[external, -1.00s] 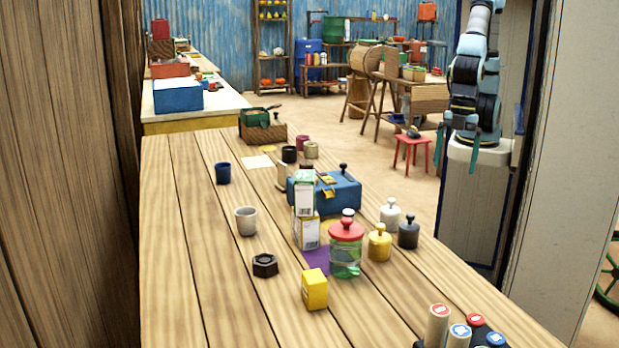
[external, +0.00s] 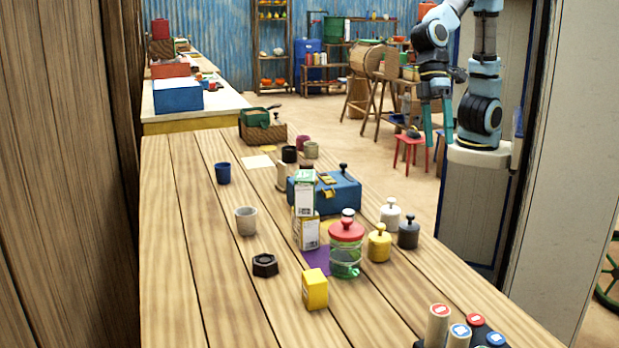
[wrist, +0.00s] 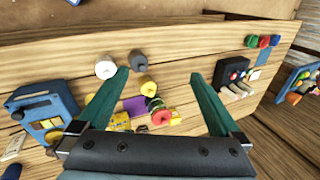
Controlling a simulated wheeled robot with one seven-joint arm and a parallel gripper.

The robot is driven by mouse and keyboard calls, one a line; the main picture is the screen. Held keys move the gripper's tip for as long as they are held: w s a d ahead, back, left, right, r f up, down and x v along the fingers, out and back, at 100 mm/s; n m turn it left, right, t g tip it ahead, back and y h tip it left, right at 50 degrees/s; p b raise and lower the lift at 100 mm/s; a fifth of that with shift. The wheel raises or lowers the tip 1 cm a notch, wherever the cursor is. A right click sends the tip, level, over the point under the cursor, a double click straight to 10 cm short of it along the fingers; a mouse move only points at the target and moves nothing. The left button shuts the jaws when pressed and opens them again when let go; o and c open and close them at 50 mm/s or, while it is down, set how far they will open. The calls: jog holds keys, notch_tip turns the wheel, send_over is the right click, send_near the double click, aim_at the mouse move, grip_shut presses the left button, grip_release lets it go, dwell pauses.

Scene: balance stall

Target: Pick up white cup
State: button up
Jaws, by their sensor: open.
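The white cup (external: 246,221) stands upright on the wooden table, left of the middle in the external view. It looks empty from above and nothing touches it. I cannot make it out in the wrist view. My gripper (external: 437,122) is raised beyond the table's right edge, far from the cup. Its two teal fingers point down and are spread with nothing between them. In the wrist view my gripper (wrist: 159,76) is open above the table's near side.
A dark blue cup (external: 222,173) and a black hex nut (external: 265,265) flank the white cup. The table's left side is mostly clear.

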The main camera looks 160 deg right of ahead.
jog(key=w+d+m+t, duration=0.2)
jog(key=w+d+m, duration=0.2)
jog(key=d, duration=0.5)
jog(key=w+d+m+t+b, duration=0.1)
jog(key=w+d+m+t, duration=0.2)
jog(key=d+m, duration=0.5)
jog(key=w+d+m+t, duration=0.2)
jog(key=w+d+m, duration=0.3)
jog(key=d, duration=0.5)
jog(key=shift+w+d+m+t+h+b, duration=0.15)
jog(key=shift+w+d+m, duration=0.05)
jog(key=shift+m, duration=0.35)
jog(key=shift+w+d+m+t+h+b, duration=0.15)
jog(key=shift+m, duration=0.4)
jog(key=s+d+m+t+h, duration=0.25)
jog(key=d+m, duration=0.55)
jog(key=d, duration=0.6)
send_near(241, 221)
jog(key=shift+w+f+n+h+p, duration=0.25)
jog(key=shift+w+f+n+p, duration=0.15)
jog(key=shift+w, duration=0.3)
jog(key=shift+p+x, duration=0.75)
jog(key=shift+x, duration=2.15)
jog(key=shift+d, duration=0.1)
jog(key=shift+c, duration=0.2)
